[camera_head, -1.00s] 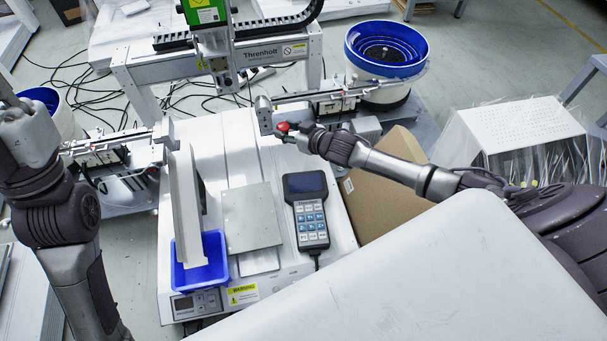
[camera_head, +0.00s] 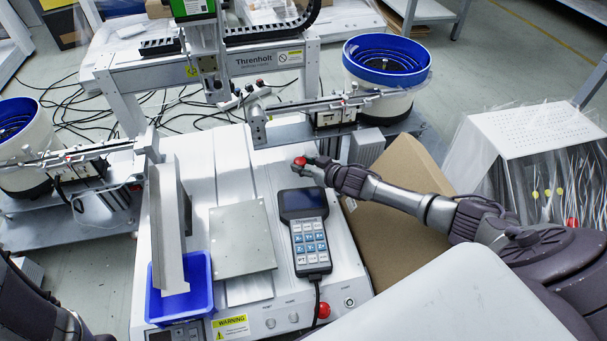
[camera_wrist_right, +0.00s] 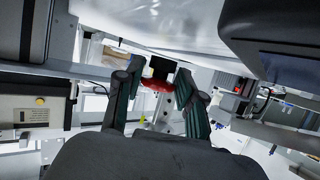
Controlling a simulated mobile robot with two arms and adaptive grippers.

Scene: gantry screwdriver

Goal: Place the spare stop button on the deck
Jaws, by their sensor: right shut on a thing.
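The spare stop button, with a red cap (camera_head: 300,161), is at the tip of my right gripper (camera_head: 308,169). In the right wrist view the red cap (camera_wrist_right: 157,85) shows between the two dark fingers of the right gripper (camera_wrist_right: 157,82), which are shut on it. The gripper is over the right part of the white deck (camera_head: 265,175), beyond the handheld pendant (camera_head: 303,207). I cannot tell the height of the button above the deck. My left gripper is not in view; only part of my left arm shows at the lower left.
A feeder rail (camera_head: 345,104) crosses behind the gripper. A cardboard box (camera_head: 400,185) stands at right. Another red button (camera_head: 323,310) is on the front edge.

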